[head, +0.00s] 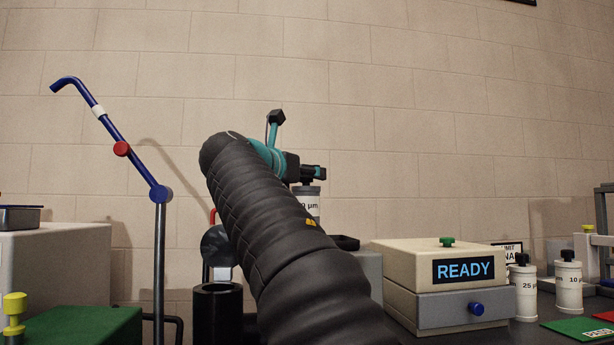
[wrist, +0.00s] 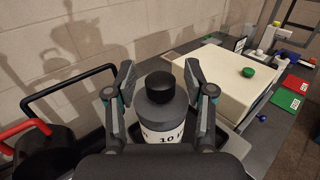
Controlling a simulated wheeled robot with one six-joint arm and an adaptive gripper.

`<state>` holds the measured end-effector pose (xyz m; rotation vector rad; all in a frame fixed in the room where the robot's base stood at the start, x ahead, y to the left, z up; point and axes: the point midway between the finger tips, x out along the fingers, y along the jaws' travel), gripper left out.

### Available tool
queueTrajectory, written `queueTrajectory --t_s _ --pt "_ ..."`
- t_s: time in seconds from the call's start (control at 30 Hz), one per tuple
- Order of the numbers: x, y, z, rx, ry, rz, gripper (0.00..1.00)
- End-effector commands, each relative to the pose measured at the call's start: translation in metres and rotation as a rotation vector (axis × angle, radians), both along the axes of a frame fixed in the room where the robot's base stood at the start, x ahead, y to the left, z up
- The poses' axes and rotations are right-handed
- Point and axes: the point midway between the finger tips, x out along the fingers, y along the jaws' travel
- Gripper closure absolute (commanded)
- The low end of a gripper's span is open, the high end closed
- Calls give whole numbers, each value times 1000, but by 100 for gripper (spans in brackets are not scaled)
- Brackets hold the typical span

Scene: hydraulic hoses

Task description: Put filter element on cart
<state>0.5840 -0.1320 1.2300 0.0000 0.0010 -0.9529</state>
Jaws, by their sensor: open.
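A grey filter element with a black cap and a white band reading "10 µ" (wrist: 163,112) stands upright between the two fingers of my gripper (wrist: 159,78) in the wrist view. The fingers are spread, with a gap on each side of the cap. In the head view my gripper (head: 312,172) is at the top of this filter element (head: 308,202), whose lower part my arm hides. A dark tray-like surface shows around its base in the wrist view; I cannot tell whether it rests there. A black tubular handle (wrist: 62,88), possibly the cart's, is at the left.
A cream box (wrist: 205,77) with a green knob and READY display (head: 463,269) stands right of the filter element. A blue jointed rod (head: 128,150) rises at the left. A red handle (wrist: 25,130) is at lower left.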

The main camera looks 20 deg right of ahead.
Motion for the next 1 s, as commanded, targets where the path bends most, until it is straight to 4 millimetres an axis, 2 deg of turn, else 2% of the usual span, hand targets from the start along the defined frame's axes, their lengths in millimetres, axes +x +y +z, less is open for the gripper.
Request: queueTrajectory --t_s 0.3,0.53,0.7,1.0 --pt "-35 49 0 0 -1 6 47" --pt "-55 79 0 1 -1 4 47" --pt "-64 90 0 0 -1 3 47" --pt "-67 93 0 1 -1 0 47"
